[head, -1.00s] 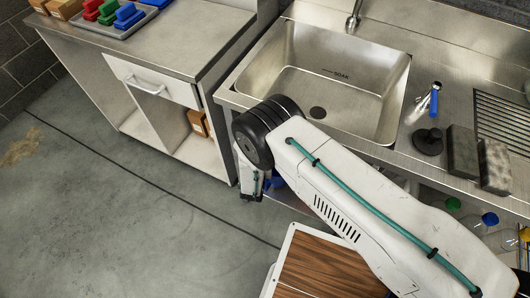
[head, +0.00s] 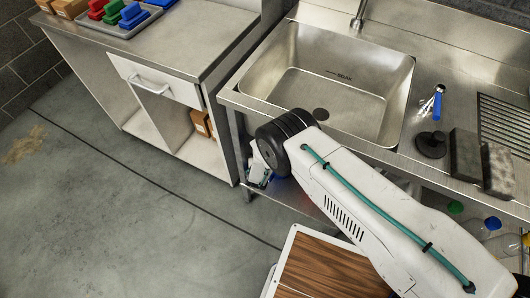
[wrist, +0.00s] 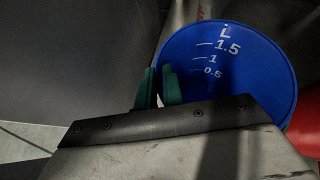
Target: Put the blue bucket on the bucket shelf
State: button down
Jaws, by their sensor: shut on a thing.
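The blue bucket (wrist: 235,60) fills the upper right of the wrist view, its open mouth toward the camera and white litre marks on its inner wall. My gripper (wrist: 158,88) has green fingers shut on the left side of its rim. In the head view my gripper (head: 262,172) is low by the left front of the sink unit, and only a small dark blue patch of the bucket shows beside it. A metal lower shelf (head: 290,202) runs under the sink. I cannot tell whether the bucket touches it.
A red object (wrist: 306,128) is close to the bucket's right side. The sink unit's leg (head: 238,135) and a cabinet (head: 150,90) stand to the left. Bottles (head: 490,225) are under the counter at right. A wood-topped surface (head: 320,270) is in front. The left floor is open.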

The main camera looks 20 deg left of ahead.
jog(key=c, duration=1.5)
grip_release()
jog(key=v, duration=1.2)
jog(key=shift+a, duration=0.1)
